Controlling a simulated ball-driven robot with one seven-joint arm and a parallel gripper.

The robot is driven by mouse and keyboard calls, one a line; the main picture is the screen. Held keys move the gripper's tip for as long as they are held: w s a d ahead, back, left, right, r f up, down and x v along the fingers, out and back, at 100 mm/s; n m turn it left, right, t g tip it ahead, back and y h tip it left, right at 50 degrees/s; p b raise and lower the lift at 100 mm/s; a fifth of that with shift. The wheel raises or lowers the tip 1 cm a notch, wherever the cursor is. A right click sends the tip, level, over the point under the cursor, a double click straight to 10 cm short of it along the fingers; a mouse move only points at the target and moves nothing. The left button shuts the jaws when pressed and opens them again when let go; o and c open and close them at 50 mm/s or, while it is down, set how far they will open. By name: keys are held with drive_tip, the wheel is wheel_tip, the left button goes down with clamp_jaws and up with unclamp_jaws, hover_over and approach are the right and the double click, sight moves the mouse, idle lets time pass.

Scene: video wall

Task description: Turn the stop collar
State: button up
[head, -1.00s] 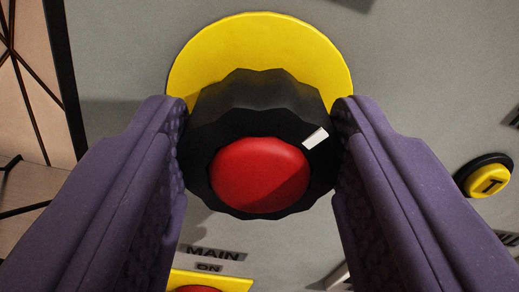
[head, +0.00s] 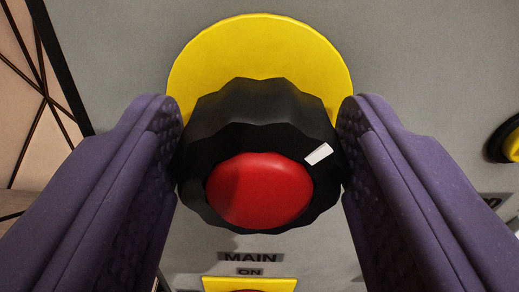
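The stop collar (head: 261,108) is a black faceted ring in the middle of the head view, with a white mark (head: 319,154) at its upper right. A red domed button (head: 259,190) sits in its face. A round yellow plate (head: 262,45) lies behind it. My gripper (head: 261,150) has its two purple fingers around the collar, one on each side. The fingers stand slightly wider than the collar, with at most thin gaps. Whether either finger still touches it is hard to tell. The finger sides hide part of the collar's edges.
The grey panel (head: 420,60) carries a MAIN ON label (head: 250,258) below the collar. A yellow part (head: 250,284) is cut off at the bottom edge. A yellow button in a black ring (head: 512,146) shows at the far right. A pinkish, dark-lined surface (head: 30,110) is at left.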

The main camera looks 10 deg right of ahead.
drive_tip(key=shift+o, duration=1.4)
drive_tip(key=s, duration=0.7)
drive_tip(key=shift+s+a+p, duration=0.2)
drive_tip(key=shift+s+p, duration=0.2)
drive_tip(key=shift+p, duration=0.05)
